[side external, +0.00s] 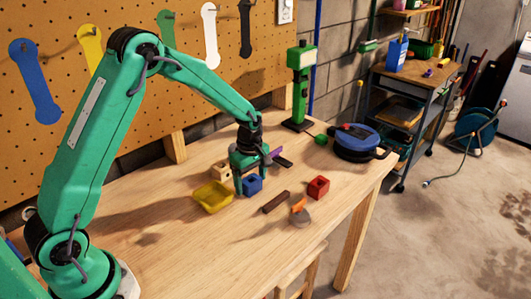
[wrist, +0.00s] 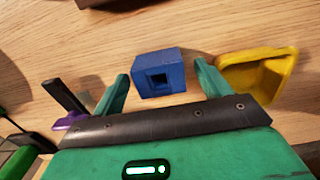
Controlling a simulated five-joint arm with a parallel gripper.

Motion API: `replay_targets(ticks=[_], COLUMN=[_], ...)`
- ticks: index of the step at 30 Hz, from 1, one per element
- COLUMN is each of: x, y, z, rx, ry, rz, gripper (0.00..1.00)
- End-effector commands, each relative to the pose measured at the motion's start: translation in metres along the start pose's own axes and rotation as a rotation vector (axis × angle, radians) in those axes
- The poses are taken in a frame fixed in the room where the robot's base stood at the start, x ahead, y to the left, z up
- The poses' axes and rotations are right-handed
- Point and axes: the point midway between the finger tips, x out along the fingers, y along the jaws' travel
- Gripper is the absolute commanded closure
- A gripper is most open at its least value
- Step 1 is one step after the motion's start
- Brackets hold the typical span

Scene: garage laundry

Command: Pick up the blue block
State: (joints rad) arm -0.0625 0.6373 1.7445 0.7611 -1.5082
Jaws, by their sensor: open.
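The blue block (side external: 253,184) sits on the wooden workbench (side external: 190,262). It has a square hole in one face, which shows in the wrist view (wrist: 172,68). My gripper (side external: 247,186) is pointed down at the block, with its fingers open. In the wrist view the block is between and a little beyond the two green fingertips (wrist: 162,78), with a gap on each side. No contact with the fingers shows.
A yellow tray (side external: 212,197) is close beside my gripper. A wooden block (side external: 221,171), a dark brown bar (side external: 276,202), a red block (side external: 318,187) and a grey and orange item (side external: 300,215) lie nearby. The front left of the bench is clear.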

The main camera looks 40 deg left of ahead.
Motion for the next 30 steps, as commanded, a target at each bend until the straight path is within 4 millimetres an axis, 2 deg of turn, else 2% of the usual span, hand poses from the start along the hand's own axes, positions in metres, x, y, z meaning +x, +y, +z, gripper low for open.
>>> replay_targets(ticks=[5, 18, 19, 26, 30], x=[0.0084, 0.0079, 0.0079, 0.0078, 0.0077], y=[0.0, 0.0002, 0.0002, 0.0003, 0.0004], z=[0.0, 0.0001, 0.0001, 0.0001, 0.0], rx=[0.0, 0.0, 0.0, 0.0, 0.0], ry=[0.0, 0.0, 0.0, 0.0, 0.0], rz=[0.001, 0.001, 0.001, 0.002, 0.002], gripper=[0.24, 0.24, 0.26, 0.71, 0.72])
